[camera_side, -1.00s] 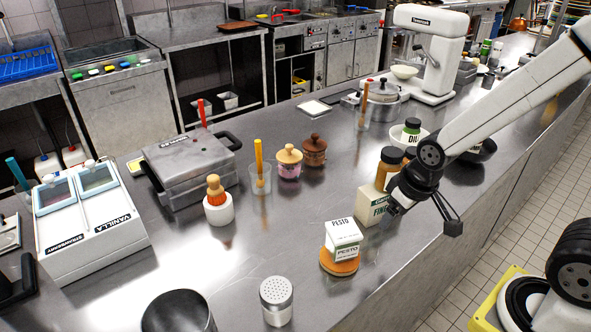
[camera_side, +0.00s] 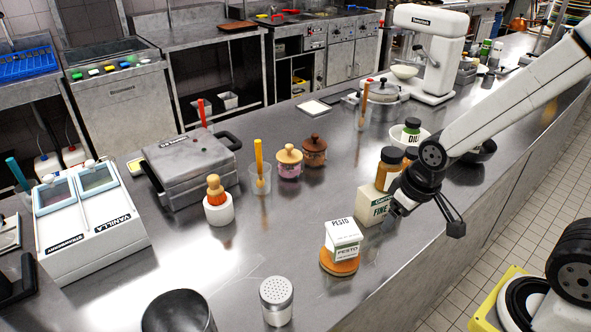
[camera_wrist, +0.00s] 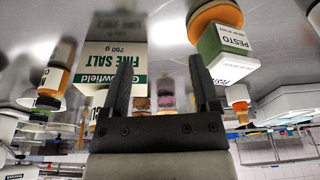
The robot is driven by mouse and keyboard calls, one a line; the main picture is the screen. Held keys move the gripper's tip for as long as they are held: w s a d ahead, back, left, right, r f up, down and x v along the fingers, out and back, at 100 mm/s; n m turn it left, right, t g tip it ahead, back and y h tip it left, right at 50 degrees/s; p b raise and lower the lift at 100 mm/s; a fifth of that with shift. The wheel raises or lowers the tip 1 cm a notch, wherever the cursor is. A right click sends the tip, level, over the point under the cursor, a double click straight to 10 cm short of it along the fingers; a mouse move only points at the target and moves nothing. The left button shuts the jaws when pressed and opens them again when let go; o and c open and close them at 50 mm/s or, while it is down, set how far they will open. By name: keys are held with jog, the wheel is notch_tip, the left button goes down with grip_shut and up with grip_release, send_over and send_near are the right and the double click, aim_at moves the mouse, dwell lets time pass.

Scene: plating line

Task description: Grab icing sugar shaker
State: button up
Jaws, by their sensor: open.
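The shaker (camera_side: 277,301), a small silvery cylinder with a perforated domed lid, stands upright on the steel counter at the front of the side view. I cannot make it out in the wrist view. My gripper (camera_side: 423,212) is to its right and farther back, beside the fine salt box, well apart from the shaker. In the wrist view my gripper (camera_wrist: 161,66) has its two fingers spread with nothing held between them.
The fine salt box (camera_side: 374,205) stands close by my gripper. The pesto box (camera_side: 343,238) sits on an orange round base (camera_side: 339,265) between my gripper and the shaker. A dark metal pot (camera_side: 178,312) is left of the shaker. Counter between shaker and waffle iron (camera_side: 191,168) is mostly clear.

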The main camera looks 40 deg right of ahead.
jog(key=shift+o, duration=1)
jog(key=shift+r, duration=0.15)
jog(key=shift+w+v, duration=0.5)
jog(key=shift+v, duration=1.7)
jog(key=w+a+n+t+y, duration=0.4)
jog(key=w+a+n+t, duration=0.35)
jog(key=w, duration=0.35)
jog(key=s+a+n+g+y, duration=0.8)
jog(key=a+y, duration=0.1)
jog(key=a, duration=0.3)
notch_tip(320, 180, down, 6)
